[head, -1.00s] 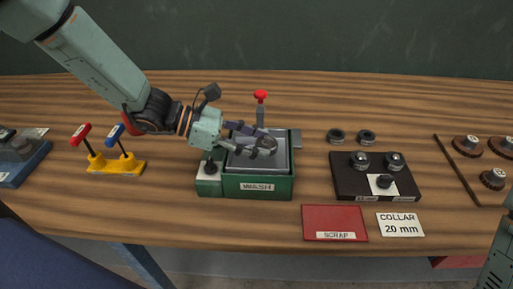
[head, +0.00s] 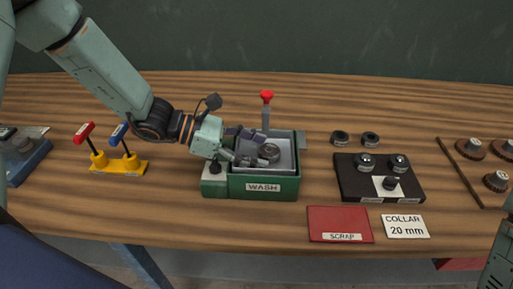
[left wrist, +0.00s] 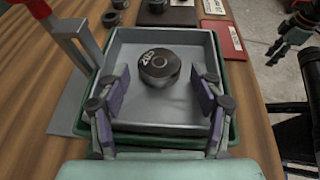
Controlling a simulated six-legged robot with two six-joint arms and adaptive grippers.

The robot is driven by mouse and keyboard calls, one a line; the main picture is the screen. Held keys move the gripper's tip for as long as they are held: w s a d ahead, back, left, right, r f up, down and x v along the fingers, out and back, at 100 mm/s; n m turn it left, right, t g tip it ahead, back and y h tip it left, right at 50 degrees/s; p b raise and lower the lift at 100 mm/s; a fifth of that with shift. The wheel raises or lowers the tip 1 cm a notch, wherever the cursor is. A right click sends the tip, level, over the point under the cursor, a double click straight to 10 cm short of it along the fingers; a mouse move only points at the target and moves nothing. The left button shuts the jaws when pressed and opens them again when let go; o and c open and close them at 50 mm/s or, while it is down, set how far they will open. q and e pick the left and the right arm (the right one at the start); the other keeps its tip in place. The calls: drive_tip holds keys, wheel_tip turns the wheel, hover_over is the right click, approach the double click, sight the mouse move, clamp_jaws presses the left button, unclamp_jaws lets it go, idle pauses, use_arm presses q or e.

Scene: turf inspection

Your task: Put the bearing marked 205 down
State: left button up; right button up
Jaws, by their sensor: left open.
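The bearing marked 205 (head: 269,152) is a dark ring lying in the grey tray of the green WASH station (head: 285,188). In the left wrist view the bearing (left wrist: 160,67) rests on the tray floor (left wrist: 128,93), its mark readable upside down. My left gripper (head: 248,148) is open at the tray's left side. In the left wrist view its fingers (left wrist: 158,90) are spread wide on both sides, nearer than the bearing and apart from it. A gripper at that view's upper right (left wrist: 283,50) appears to be my right one; its jaw state is unclear.
A red-knobbed lever (head: 266,98) stands behind the tray. A red SCRAP plate (head: 338,220), a COLLAR 20 mm card (head: 405,226) and a black stand (head: 350,187) are to the right. Red and blue handles on a yellow base (head: 120,167) stand left.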

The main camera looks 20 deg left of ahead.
use_arm(q)
drive_tip(key=shift+a, duration=0.3)
drive_tip(key=shift+d, duration=0.2)
drive_tip(key=shift+a+r+p, duration=0.3)
drive_tip(key=p+v, duration=0.5)
drive_tip(key=v, duration=0.4)
drive_tip(key=shift+s+a+r, duration=0.1)
drive_tip(key=shift+a+r, duration=0.15)
drive_tip(key=shift+a, duration=0.05)
drive_tip(key=shift+s+a+r+p, duration=0.2)
drive_tip(key=shift+s+a+p, duration=0.1)
drive_tip(key=shift+a+p, duration=0.2)
drive_tip(key=shift+a, duration=0.25)
drive_tip(key=shift+s, duration=0.1)
